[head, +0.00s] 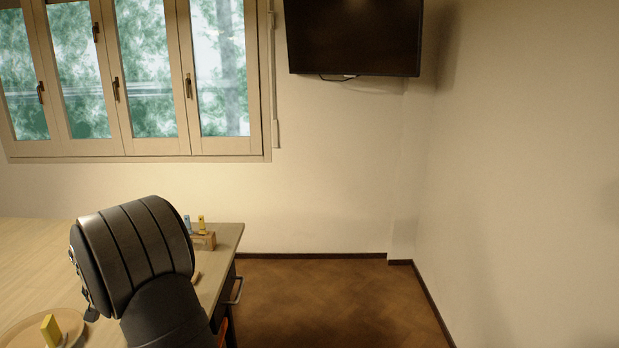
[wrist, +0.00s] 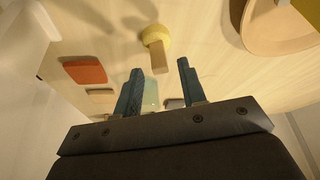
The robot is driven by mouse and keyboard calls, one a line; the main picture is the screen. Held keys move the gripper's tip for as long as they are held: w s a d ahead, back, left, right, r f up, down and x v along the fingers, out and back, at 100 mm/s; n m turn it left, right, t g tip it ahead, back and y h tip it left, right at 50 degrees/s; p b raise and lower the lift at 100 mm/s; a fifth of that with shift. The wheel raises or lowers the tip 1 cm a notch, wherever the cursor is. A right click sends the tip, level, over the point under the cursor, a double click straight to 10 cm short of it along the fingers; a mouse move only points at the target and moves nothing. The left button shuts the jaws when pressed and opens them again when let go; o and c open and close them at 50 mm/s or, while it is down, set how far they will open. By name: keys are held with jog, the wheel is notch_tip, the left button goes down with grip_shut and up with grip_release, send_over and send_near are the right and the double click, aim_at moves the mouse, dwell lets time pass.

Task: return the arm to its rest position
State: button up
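My gripper (wrist: 160,66) shows in the wrist view with two blue fingers spread apart. Nothing is held between them. The tip of a short wooden handle with a round yellow head (wrist: 156,35) lies in line with the gap; I cannot tell how far below the fingers it is. In the head view my dark, ribbed arm stands over the right part of the table (head: 35,262). The gripper itself is hidden there.
A round wooden dish (wrist: 247,42) has a yellow piece in it. An orange-red block (wrist: 85,71) and a pale green piece (wrist: 151,96) lie near the fingers. A wooden holder (head: 204,241) with small upright pieces stands near the table's right edge. Floor right of it is clear.

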jog(key=v, duration=0.9)
jog(key=x, duration=1.2)
jog(key=shift+f, duration=0.25)
jog(key=r, duration=0.3)
jog(key=d+r, duration=0.1)
jog(key=r, duration=0.1)
jog(key=shift+r, duration=0.2)
jog(key=w+d+r, duration=0.3)
jog(key=d+r, duration=0.3)
jog(key=d, duration=0.4)
jog(key=w+a+m+h, duration=0.2)
jog(key=w+a+m, duration=0.2)
jog(key=w+a, duration=0.6)
jog(key=a+f, duration=0.4)
jog(key=a, duration=0.2)
jog(key=shift+s+a+f+m, duration=0.25)
jog(key=shift+s+m, duration=0.05)
jog(key=shift+s, duration=0.15)
